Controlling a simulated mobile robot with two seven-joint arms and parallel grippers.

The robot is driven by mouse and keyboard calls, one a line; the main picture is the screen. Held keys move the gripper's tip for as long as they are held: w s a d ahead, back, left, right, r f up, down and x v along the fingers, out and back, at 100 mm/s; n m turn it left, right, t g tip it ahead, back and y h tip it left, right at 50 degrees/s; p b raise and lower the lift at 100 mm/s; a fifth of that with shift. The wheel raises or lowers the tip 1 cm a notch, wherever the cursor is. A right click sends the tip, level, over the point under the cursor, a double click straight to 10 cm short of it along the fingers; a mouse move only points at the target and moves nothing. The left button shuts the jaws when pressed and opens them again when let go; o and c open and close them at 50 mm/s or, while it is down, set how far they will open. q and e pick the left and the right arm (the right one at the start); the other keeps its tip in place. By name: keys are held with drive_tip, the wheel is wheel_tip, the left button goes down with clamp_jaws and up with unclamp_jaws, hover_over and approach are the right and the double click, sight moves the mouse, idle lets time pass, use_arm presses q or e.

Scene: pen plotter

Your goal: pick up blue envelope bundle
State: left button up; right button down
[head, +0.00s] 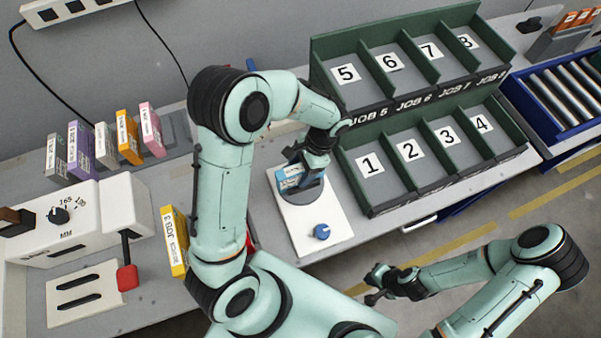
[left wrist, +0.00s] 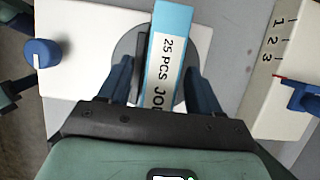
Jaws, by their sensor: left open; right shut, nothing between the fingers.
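The blue envelope bundle (head: 289,177) stands on the round grey plate (head: 311,203) of a white device in the head view. It also shows in the left wrist view (left wrist: 170,50), with a white label reading "25 PCS JO". My left gripper (left wrist: 164,85) is open, with one dark blue finger on each side of the bundle. In the head view the left gripper (head: 305,172) covers part of the bundle. I cannot tell whether the fingers touch it. My right gripper (head: 372,286) is shut and empty, low over the floor in front of the table.
A green sorting rack (head: 372,208) with numbered bays stands right of the device. Several coloured bundles stand at the back left, near a yellow one (head: 174,240). The white device (head: 302,236) has a blue knob (head: 321,232). A roller conveyor (head: 560,88) is at far right.

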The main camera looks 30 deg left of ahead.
use_arm(q)
drive_tip(key=shift+f, duration=0.3)
idle(0.5)
drive_tip(key=c, duration=1.1)
